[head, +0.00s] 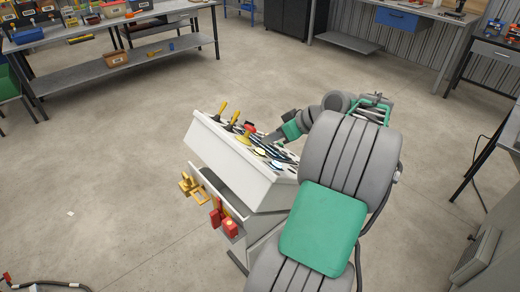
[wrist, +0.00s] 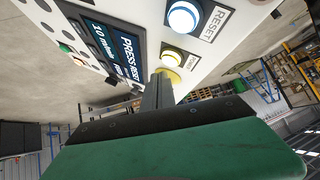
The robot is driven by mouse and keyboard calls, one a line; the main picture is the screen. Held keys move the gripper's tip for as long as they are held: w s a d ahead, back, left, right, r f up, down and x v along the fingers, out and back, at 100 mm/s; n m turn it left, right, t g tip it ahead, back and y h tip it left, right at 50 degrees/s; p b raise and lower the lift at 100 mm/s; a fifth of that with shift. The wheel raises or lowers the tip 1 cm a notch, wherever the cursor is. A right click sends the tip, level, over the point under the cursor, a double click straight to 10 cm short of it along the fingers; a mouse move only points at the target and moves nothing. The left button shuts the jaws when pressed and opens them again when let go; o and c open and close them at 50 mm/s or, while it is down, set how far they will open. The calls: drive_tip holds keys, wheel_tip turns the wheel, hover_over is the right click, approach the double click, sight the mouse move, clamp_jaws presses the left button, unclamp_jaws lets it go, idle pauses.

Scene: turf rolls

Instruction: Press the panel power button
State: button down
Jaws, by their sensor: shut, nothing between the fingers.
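The control panel (head: 243,150) is the sloped top of a white cabinet in the head view. In the wrist view, the panel face (wrist: 145,20) carries a lit button (wrist: 173,57) with a yellow rim, beside a small label that seems to read POWER. A blue-rimmed lit button (wrist: 184,17) sits beside the RESET label. My gripper (wrist: 160,80) is shut and empty, its fingertips close to the yellow-rimmed button. A yellow glow (wrist: 174,75) shows by the tips. I cannot tell whether they touch the panel. In the head view, my gripper (head: 275,137) is over the panel, partly hidden.
A dark display (wrist: 125,45) reads PRESS RESET and 10 m/min. Yellow-handled levers (head: 222,108) and a red knob (head: 250,127) stand up from the panel. Red and yellow parts (head: 222,218) hang on the cabinet's front. The floor to the left is open.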

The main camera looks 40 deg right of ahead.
drive_tip(key=d+r+p, duration=0.3)
drive_tip(key=p, duration=0.1)
drive_tip(key=shift+r, duration=0.3)
drive_tip(key=shift+w, duration=0.1)
idle(0.4)
